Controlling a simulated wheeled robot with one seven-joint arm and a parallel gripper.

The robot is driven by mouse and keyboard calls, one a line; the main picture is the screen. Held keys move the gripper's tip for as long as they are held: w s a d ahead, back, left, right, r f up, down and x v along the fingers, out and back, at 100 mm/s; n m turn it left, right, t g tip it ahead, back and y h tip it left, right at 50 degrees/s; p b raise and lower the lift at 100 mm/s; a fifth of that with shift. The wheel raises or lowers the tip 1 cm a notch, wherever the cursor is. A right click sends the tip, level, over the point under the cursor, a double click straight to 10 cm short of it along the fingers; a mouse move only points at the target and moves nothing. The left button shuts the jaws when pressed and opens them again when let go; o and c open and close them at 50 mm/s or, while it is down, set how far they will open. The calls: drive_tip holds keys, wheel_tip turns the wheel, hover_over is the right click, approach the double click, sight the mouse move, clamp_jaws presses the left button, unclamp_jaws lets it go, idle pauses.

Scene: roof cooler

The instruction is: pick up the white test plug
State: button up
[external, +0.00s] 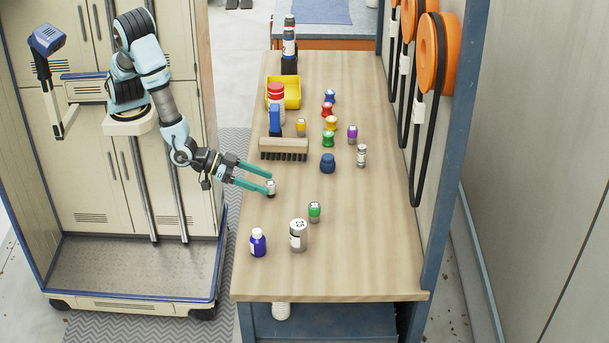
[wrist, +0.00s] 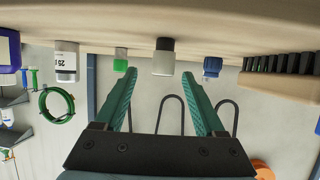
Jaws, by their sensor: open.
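The white test plug (external: 270,188) stands upright on the wooden bench top, near its left edge. It is small, with a pale upper part and a darker grey base. In the wrist view, which is upside down, the plug (wrist: 163,62) appears between and beyond the fingertips. My gripper (external: 268,183) reaches in from the left, low over the bench, with its two green fingers spread and the tips close to the plug. In the wrist view my gripper (wrist: 159,76) is open with nothing held. I cannot tell whether a fingertip touches the plug.
A brush (external: 283,150), a dark blue knob (external: 327,163) and several coloured plugs stand behind. The bench's right front is clear.

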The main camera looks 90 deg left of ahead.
sight(281, 196)
drive_tip(key=shift+a+p+x, duration=0.15)
drive_tip(key=shift+p+x, duration=0.3)
drive_tip(key=shift+x, duration=1.1)
drive_tip(key=shift+a+p+x, duration=0.1)
drive_tip(key=shift+p+x, duration=0.3)
drive_tip(key=shift+x, duration=1.15)
drive_tip(key=shift+f, duration=0.2)
clamp_jaws()
